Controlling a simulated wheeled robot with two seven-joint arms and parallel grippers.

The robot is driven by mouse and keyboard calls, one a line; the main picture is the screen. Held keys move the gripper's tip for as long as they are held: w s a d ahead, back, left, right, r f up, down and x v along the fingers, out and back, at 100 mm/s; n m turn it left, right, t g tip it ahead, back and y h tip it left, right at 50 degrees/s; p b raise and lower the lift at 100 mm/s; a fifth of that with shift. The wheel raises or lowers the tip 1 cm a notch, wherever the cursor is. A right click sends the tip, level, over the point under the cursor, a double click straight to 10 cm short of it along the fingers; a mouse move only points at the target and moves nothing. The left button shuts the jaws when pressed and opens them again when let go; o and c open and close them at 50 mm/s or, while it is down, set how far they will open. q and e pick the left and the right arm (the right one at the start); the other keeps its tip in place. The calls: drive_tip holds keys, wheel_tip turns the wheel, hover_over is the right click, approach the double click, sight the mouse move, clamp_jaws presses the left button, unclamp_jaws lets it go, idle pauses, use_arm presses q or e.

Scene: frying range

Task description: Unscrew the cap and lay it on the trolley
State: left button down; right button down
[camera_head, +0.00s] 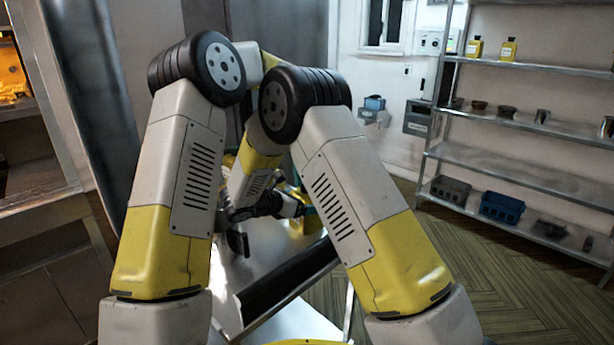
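A steel trolley top (270,238) shows between my two arms, low in the middle of the view. A small yellow and green thing (303,222), possibly the container, stands behind my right arm and is mostly covered. I cannot make out a cap. Dark gripper parts (268,205) show in the gap between the arms, close to the yellow and green thing. I cannot tell which gripper they belong to, whether they touch it, or whether the fingers are open. My arm links hide most of that area.
A metal shelf rack (520,130) on the right holds yellow bottles (508,49), small bowls, and a blue crate (502,207). Another shelf unit (35,180) stands at the left. A dark bar or panel (290,277) lies at the trolley's near side. The wooden floor at right is clear.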

use_arm(q)
drive_tip(key=n, duration=0.6)
drive_tip(key=shift+n, duration=0.4)
drive_tip(key=c, duration=0.9)
unclamp_jaws()
drive_tip(key=shift+o, duration=0.2)
drive_tip(key=shift+r, duration=2.25)
drive_tip(key=shift+c, duration=0.4)
wheel_tip(320, 180, up, 3)
drive_tip(key=shift+r+m, duration=0.15)
drive_tip(key=shift+m, duration=1.05)
drive_tip(key=shift+f, duration=3.9)
